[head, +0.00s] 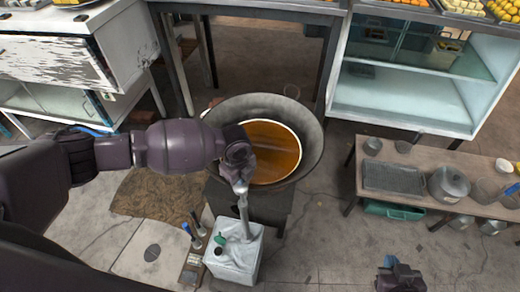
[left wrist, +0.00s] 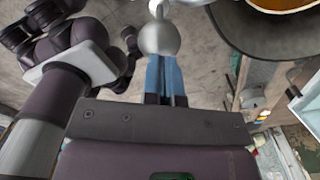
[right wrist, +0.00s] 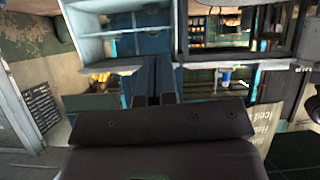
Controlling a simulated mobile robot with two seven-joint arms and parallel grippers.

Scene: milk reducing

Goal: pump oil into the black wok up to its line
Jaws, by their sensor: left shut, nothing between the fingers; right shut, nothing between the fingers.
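The black wok (head: 312,120) stands on a dark stand in the head view, with orange-brown oil (head: 285,150) inside and a pale ring around the oil. I cannot tell the exact level against the line. A white oil can (head: 232,262) with a silver pump (head: 242,205) stands just in front of the wok. My left gripper (left wrist: 166,75) is shut and empty, its fingertips at the pump's round silver knob (left wrist: 158,38); whether they touch is unclear. The forearm hides part of the wok. My right gripper (right wrist: 153,82) is shut and empty, away from the wok.
A low wooden table (head: 425,160) with a metal pot (head: 449,183) and rack stands at the right. A glass-fronted cabinet (head: 400,98) is behind it. A worn white cabinet (head: 50,62) stands at the left. The floor (head: 330,235) between can and table is open.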

